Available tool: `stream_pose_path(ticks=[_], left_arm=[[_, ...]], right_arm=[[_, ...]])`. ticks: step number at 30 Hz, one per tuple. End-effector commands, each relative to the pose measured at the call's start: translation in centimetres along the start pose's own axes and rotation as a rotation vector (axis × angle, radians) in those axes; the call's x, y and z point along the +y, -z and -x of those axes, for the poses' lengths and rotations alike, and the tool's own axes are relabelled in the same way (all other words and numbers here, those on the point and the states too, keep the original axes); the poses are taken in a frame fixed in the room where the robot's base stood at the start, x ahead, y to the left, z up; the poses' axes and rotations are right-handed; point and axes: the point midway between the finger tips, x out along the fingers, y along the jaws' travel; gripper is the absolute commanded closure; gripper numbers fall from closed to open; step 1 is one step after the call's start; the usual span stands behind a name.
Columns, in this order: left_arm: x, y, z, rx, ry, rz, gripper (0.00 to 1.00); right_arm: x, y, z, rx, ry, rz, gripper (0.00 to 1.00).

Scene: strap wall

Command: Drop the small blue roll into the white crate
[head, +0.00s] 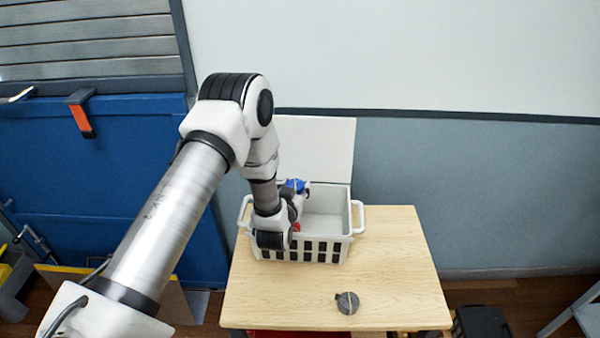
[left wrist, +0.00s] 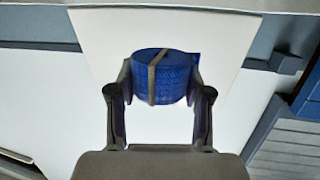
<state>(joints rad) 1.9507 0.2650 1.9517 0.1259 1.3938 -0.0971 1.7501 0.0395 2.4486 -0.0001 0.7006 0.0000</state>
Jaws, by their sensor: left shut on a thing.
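The small blue roll (left wrist: 160,78) has a tan band around it and sits between both fingers of my left gripper (left wrist: 160,95) in the left wrist view. The gripper is shut on it. In the head view the blue roll (head: 296,185) shows partly behind my left wrist, over the left part of the white crate (head: 333,250). The crate stands on the wooden table with its lid raised at the back. The inside that shows at right looks empty; the left part is hidden by my arm. My right gripper is not in view.
A dark grey roll (head: 347,303) with a light band lies on the table (head: 400,265) in front of the crate. The table's right side is clear. The raised white lid (head: 318,150) stands behind the crate. A blue panel (head: 90,170) is at left.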

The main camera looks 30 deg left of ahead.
Motion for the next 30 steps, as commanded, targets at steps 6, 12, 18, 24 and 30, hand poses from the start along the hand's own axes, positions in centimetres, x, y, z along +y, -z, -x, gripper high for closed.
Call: stream_pose_path(ticks=[6, 12, 18, 24, 30], left_arm=[[0.0, -2.3, -0.4, -0.001, 0.0, 0.0, 0.8], [0.0, -5.1, -1.0, 0.0, 0.0, 0.0, 0.8], [0.0, -5.8, -1.2, 0.001, -0.001, 0.0, 0.8], [0.0, -5.7, -1.2, 0.0, -0.001, 0.0, 0.4], [0.0, -5.8, -1.2, 0.0, -0.001, 0.0, 0.21]], right_arm=[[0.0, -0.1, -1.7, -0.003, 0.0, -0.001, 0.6], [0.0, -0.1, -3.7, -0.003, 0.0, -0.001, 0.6], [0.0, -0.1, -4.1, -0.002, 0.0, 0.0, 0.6], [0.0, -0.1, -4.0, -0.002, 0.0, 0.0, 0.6], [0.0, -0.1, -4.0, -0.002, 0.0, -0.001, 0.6]])
